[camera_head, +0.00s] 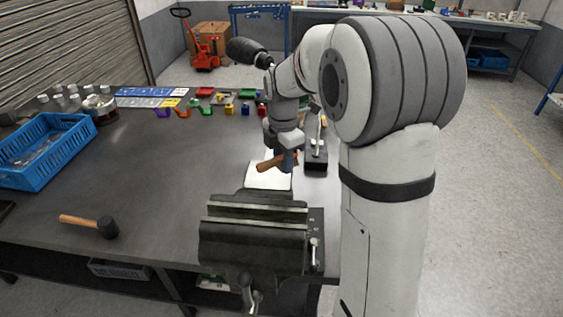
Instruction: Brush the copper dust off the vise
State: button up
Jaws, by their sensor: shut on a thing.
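The dark vise (254,235) stands at the front edge of the workbench, with its jaws toward me. I cannot make out copper dust on it at this size. My gripper (287,160) is just behind the vise and points down. It is shut on a brush (268,164), of which a brown wooden part sticks out to the left. The bristles are not clear. A white sheet or pad (267,180) lies below the gripper, behind the vise. My arm hides part of the bench to the right.
A hammer (92,225) lies on the bench at front left. A blue crate (45,150) stands at the left edge. Several small coloured parts (225,105) and a glass jar (100,105) are at the back. A dark block (316,156) stands right of the gripper. The bench's left middle is clear.

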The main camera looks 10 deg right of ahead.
jog(key=shift+r+p, duration=0.75)
jog(key=shift+r, duration=0.65)
